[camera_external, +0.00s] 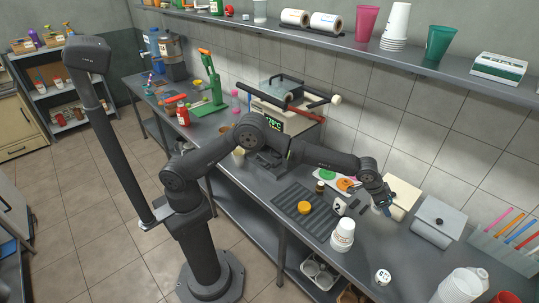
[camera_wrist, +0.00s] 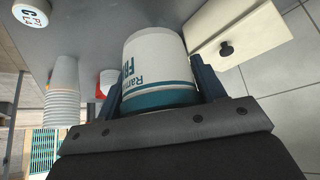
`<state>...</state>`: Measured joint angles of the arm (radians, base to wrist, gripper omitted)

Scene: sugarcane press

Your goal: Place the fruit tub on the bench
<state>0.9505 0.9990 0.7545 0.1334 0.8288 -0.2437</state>
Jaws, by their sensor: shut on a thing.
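The fruit tub (camera_wrist: 158,62) is white with a teal band and lettering. In the wrist view it sits between the two dark blue fingers of my gripper (camera_wrist: 160,84), which is shut on its sides. In the external view my gripper (camera_external: 382,198) is low over the right part of the grey steel bench (camera_external: 305,245), beside a cream box. The tub is small and mostly hidden there. I cannot tell whether its base touches the bench.
A cream box (camera_wrist: 236,28) with a dark knob stands close beside the tub. A grey knobbed box (camera_external: 438,220) is to the right. Some bench surface between them is clear.

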